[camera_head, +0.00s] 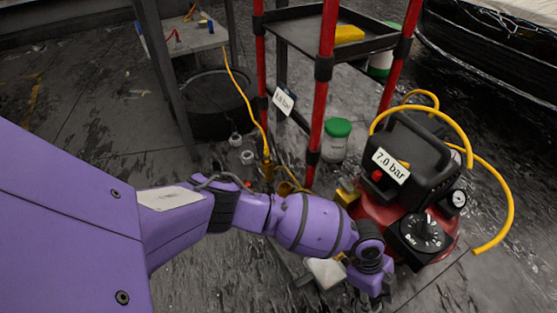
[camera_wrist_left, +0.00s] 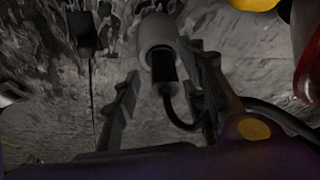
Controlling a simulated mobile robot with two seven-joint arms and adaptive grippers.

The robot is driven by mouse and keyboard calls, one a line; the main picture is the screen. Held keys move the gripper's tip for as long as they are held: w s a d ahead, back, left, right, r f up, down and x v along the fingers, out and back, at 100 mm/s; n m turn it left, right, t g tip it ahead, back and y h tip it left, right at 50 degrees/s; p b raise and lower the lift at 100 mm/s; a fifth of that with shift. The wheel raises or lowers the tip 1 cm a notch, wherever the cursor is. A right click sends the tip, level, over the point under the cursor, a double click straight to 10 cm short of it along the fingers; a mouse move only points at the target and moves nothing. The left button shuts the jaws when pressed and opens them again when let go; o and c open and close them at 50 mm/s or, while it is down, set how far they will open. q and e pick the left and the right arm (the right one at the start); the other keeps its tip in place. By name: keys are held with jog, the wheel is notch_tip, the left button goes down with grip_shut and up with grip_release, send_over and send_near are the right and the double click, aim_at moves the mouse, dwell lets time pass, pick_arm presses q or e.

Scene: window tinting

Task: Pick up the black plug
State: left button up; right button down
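In the left wrist view, a pale grey cylinder (camera_wrist_left: 157,35) has a black plug-like end (camera_wrist_left: 163,68) with a black cable curving down to the right. My left gripper (camera_wrist_left: 165,95) is open, its fingers either side of this black end. Contact cannot be told. A second dark block (camera_wrist_left: 83,32) with a thin cord lies at upper left; I cannot tell if it is also a plug. In the head view, my left gripper (camera_head: 371,285) points down beside the compressor, its fingertips and the plug not clear. My right gripper is not in view.
A red and black compressor (camera_head: 415,165) labelled 7.0 bar, with yellow hose (camera_head: 510,200), stands close right of the gripper. A red-posted cart (camera_head: 326,70), a green-lidded jar (camera_head: 336,140) and a black bucket (camera_head: 210,105) stand behind. A pale block (camera_head: 326,272) lies below my arm.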

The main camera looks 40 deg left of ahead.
pick_arm(q)
jog(key=shift+w+r, duration=0.15)
grip_shut()
